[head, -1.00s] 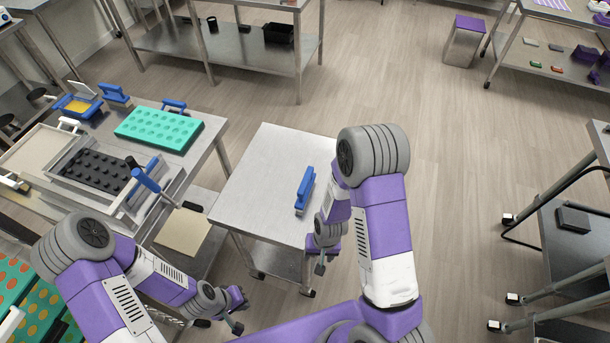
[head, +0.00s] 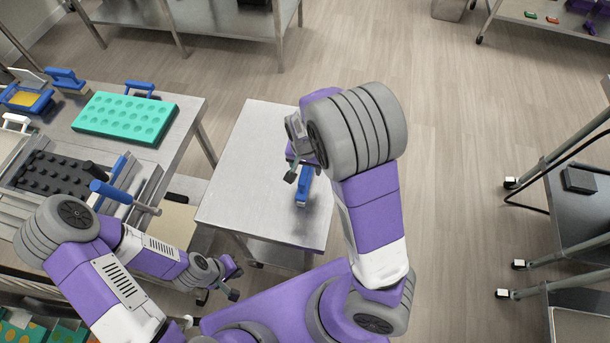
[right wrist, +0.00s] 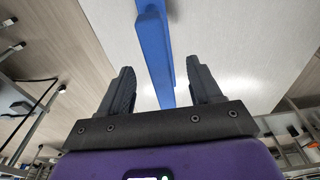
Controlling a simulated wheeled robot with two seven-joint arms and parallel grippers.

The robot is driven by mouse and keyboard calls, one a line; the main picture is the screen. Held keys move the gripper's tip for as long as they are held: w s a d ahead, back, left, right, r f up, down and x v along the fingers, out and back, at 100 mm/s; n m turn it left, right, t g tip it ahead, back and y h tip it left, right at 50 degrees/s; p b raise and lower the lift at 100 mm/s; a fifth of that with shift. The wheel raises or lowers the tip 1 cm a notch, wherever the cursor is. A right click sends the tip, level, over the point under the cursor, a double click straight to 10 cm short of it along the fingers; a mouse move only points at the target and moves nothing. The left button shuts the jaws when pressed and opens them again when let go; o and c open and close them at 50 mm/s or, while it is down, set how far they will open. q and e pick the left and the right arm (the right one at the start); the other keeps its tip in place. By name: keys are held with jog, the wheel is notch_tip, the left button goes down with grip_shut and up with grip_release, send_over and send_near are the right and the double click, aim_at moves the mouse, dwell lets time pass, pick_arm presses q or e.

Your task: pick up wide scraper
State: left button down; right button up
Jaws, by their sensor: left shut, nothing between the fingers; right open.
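A blue-handled tool that looks like the wide scraper (head: 303,188) is on the small steel table, near its right side. My right arm hides part of it in the head view. My right gripper (head: 297,172) is over it. In the right wrist view, the long blue handle (right wrist: 154,45) runs down the picture between the two open fingers of my right gripper (right wrist: 162,88); neither finger clearly touches it. My left gripper (head: 234,283) is shut and empty, low in front of the small table's near left corner.
The small steel table (head: 245,180) is otherwise clear. At left, a workbench holds a teal mold (head: 125,117), a dark mold (head: 55,175) and several blue-handled tools. A steel shelf (head: 580,215) stands at the far right. Open floor lies behind the small table.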

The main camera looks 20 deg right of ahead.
notch_tip(320, 180, down, 5)
jog(key=shift+w+d+r+b, duration=0.15)
jog(key=shift+r+b, duration=0.05)
jog(key=shift+b, duration=0.8)
jog(key=shift+w+f, duration=0.1)
jog(key=shift+f, duration=0.25)
jog(key=shift+c, duration=0.5)
grip_shut()
